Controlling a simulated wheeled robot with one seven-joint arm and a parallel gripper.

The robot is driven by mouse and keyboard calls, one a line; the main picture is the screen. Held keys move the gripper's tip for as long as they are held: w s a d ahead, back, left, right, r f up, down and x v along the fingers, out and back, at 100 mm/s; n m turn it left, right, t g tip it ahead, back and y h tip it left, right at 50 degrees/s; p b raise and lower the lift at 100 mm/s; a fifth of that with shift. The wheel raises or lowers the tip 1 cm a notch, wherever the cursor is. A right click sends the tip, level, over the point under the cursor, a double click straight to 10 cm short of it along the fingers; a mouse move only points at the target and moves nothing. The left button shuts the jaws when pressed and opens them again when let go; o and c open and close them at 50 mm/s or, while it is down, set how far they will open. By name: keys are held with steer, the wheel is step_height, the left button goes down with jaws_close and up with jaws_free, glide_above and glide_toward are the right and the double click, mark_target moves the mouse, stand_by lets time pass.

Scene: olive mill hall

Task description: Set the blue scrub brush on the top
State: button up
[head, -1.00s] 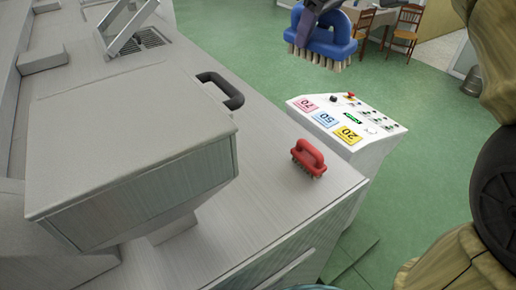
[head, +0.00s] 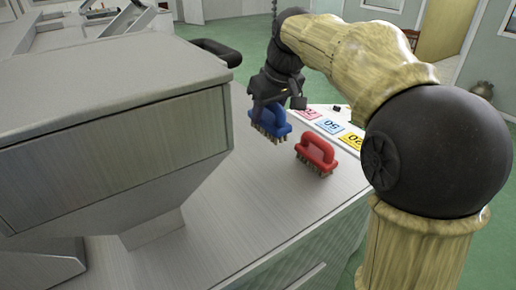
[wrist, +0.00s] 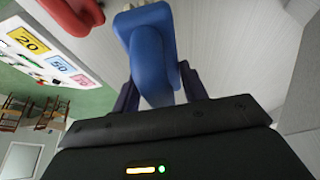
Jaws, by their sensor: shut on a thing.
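The blue scrub brush (head: 270,122) is in my gripper (head: 268,103), bristles down, over the grey metal top (head: 235,190) in the head view. I cannot tell whether its bristles touch the top. In the wrist view the blue brush (wrist: 150,50) sits between the dark fingers (wrist: 160,95), which are shut on its handle. A red scrub brush (head: 316,153) stands bristles down on the top, to the right of and nearer than the blue one. Part of the red brush (wrist: 75,12) also shows in the wrist view.
A large grey hopper box (head: 120,130) stands on the left of the top. A dark handle (head: 217,50) is behind it. A white control panel (head: 345,132) with coloured number cards lies beyond the top's right edge. Bare top lies in front of both brushes.

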mark_target(267, 131)
steer(key=shift+f+p, duration=0.45)
steer(key=shift+f, duration=2.45)
steer(key=shift+f+p, duration=0.45)
steer(key=shift+f, duration=1.65)
steer(key=shift+f, duration=0.15)
steer(key=o, duration=1)
steer(key=shift+o, duration=0.2)
